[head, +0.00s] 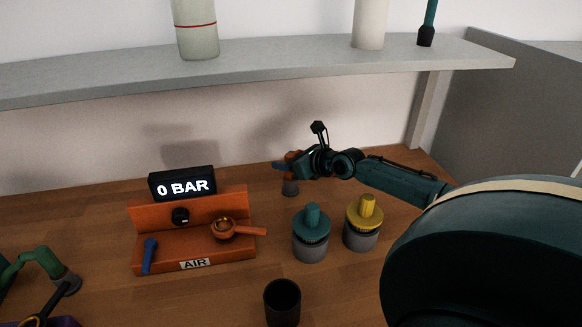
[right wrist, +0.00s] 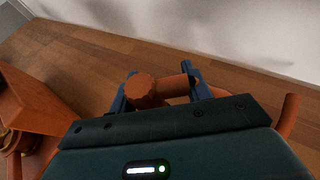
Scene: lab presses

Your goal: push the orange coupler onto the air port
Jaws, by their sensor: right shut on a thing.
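My right gripper (head: 290,166) is at the back of the table, right of the orange air station (head: 205,255). It is shut on the orange coupler (right wrist: 150,90), whose ribbed end shows between the blue fingers (right wrist: 158,90) in the right wrist view. I cannot tell which is the air port. My left gripper is not seen.
A display (head: 183,184) reads 0 BAR. A blue lever (head: 149,255) stands on the station. A teal-topped jar (head: 311,235), a yellow-topped jar (head: 362,225) and a dark cup (head: 282,302) stand to the right. A shelf (head: 270,68) hangs above. Bare table separates station and jars.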

